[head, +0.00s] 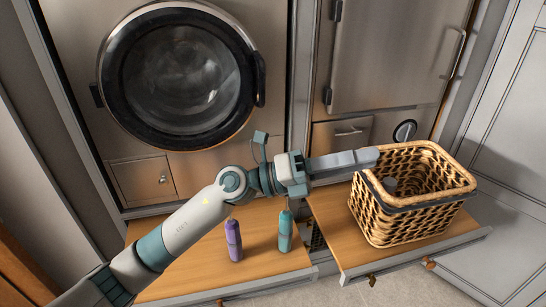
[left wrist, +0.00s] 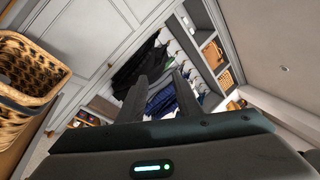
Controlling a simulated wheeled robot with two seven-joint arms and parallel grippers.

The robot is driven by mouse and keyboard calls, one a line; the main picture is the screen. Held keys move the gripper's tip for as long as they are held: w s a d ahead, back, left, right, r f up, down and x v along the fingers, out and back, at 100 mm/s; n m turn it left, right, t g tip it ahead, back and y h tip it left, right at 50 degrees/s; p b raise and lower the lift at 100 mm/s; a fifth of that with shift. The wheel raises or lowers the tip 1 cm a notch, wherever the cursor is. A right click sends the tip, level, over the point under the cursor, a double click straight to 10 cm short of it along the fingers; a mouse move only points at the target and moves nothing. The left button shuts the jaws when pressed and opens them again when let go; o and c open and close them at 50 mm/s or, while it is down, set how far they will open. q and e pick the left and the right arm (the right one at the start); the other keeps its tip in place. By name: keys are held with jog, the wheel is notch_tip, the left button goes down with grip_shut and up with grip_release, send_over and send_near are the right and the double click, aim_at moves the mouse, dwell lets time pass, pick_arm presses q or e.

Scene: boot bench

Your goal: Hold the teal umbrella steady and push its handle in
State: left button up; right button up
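The teal umbrella (head: 285,234) stands upright on the left wooden board, right of a purple one. A thin piece rises from its top toward my left arm; its upper end is hard to make out. My left gripper (head: 372,157) is up and to the right of the teal umbrella, apart from it, pointing right at the basket's near-left rim in the head view. Its two dark fingers also show in the left wrist view (left wrist: 160,98), spread with nothing between them. My right gripper is not in view.
The purple umbrella (head: 234,240) stands left of the teal one. A round-door washer (head: 180,75) is behind. The left board's front is clear.

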pick_arm(q)
jog(key=w+a+f+m+g+y, duration=0.2)
jog(key=w+a+f+m+y, duration=0.15)
jog(key=f+m+y, duration=0.5)
jog(key=w+a+f+n+t+y, duration=0.1)
jog(key=w+a+n+t+y, duration=0.1)
jog(key=w+a+y, duration=0.7)
jog(key=a, duration=0.4)
jog(key=shift+w+f+t, duration=0.2)
jog(key=shift+w+t, duration=0.05)
jog(key=shift+t, duration=0.05)
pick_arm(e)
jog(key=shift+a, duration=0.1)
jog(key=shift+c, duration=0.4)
